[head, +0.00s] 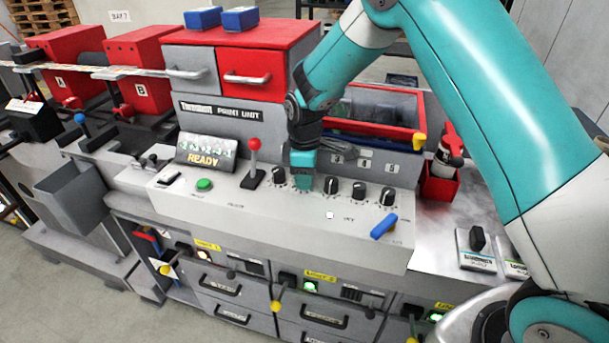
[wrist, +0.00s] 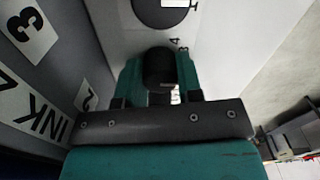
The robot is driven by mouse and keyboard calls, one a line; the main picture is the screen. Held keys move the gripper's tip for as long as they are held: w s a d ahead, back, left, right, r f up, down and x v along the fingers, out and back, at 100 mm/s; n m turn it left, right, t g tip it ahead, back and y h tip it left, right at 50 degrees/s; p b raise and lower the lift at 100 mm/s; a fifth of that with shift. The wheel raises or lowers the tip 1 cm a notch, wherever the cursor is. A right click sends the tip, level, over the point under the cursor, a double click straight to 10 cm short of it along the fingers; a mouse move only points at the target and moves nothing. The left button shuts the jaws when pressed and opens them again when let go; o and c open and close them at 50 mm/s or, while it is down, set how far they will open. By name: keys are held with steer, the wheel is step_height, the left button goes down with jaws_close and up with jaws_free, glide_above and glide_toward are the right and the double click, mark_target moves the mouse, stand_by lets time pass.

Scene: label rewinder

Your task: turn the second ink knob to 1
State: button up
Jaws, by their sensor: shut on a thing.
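The ink knobs stand in a row on the sloping grey front panel (head: 240,205) of the print unit. My gripper (head: 303,183) is down on the panel between the first knob (head: 278,176) and the third knob (head: 331,185), and hides the second knob in the head view. In the wrist view my gripper (wrist: 160,85) has its teal fingers on either side of a black ink knob (wrist: 159,66), shut on it. A plate with a 2 (wrist: 88,100) lies to its left. Small scale digits show beside the knob, but its pointer and setting cannot be read.
A red-topped lever (head: 254,160), a green button (head: 204,184) and a display reading READY (head: 205,152) are to the left. Another round dark knob (wrist: 165,10) is close ahead in the wrist view.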

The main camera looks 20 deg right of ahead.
steer(key=shift+m, duration=0.3)
steer(key=shift+m+b, duration=0.9)
steer(key=shift+m, duration=1.6)
steer(key=o, duration=0.9)
steer(key=shift+r, duration=0.1)
step_height(320, 180, up, 17)
steer(key=b, duration=0.4)
steer(key=shift+r, duration=0.15)
